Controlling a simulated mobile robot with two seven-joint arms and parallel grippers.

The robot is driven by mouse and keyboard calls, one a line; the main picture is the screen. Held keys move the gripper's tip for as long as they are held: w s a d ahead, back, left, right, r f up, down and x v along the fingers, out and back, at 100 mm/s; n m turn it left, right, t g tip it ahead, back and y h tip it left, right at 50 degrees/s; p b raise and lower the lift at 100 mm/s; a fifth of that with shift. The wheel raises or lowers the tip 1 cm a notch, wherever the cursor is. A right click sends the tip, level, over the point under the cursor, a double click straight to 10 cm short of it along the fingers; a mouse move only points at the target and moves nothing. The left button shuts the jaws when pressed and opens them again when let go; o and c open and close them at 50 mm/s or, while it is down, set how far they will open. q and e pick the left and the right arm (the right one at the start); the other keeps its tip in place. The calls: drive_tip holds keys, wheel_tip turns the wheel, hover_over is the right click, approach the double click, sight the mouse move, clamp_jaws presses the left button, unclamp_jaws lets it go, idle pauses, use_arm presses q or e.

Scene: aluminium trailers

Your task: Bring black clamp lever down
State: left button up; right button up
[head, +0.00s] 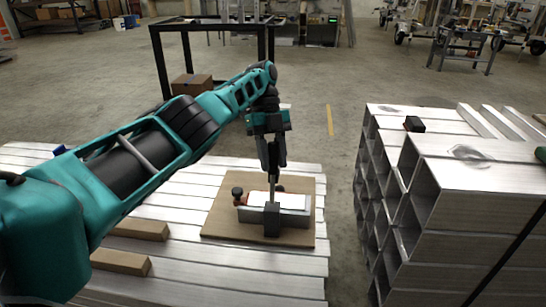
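A wooden board (222,223) lies on the slatted aluminium surface in front of me. A pale metal profile (292,202) is on it, with a black clamp (272,219) at its front side. A thin dark upright piece, which looks like the clamp lever (272,190), rises from the clamp. My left gripper (272,168) points down over the clamp, at the top of this upright piece. The fingers overlap the lever in this view, so I cannot tell whether they touch or grip it.
Stacked aluminium profiles (480,179) stand to the right, with a small black object (414,124) on top. Wooden blocks (120,262) lie at the left front. A black frame table (213,25) stands behind. Open floor separates the slatted surface from the stack.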

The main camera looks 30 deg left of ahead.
use_arm(q)
drive_tip(key=shift+o, duration=1.4)
use_arm(e)
drive_tip(key=shift+s+d+f, duration=0.15)
use_arm(q)
wheel_tip(320, 180, up, 9)
drive_tip(key=p, duration=0.8)
drive_tip(key=shift+r, duration=0.1)
wheel_tip(320, 180, up, 11)
drive_tip(key=p, duration=0.9)
drive_tip(key=shift+p, duration=0.4)
use_arm(e)
drive_tip(key=s+d+r+h, duration=0.1)
drive_tip(key=s+d+r, duration=0.1)
drive_tip(key=r, duration=0.9)
drive_tip(key=shift+d+r, duration=0.15)
drive_tip(key=shift+d, duration=0.55)
drive_tip(key=shift+w, duration=0.1)
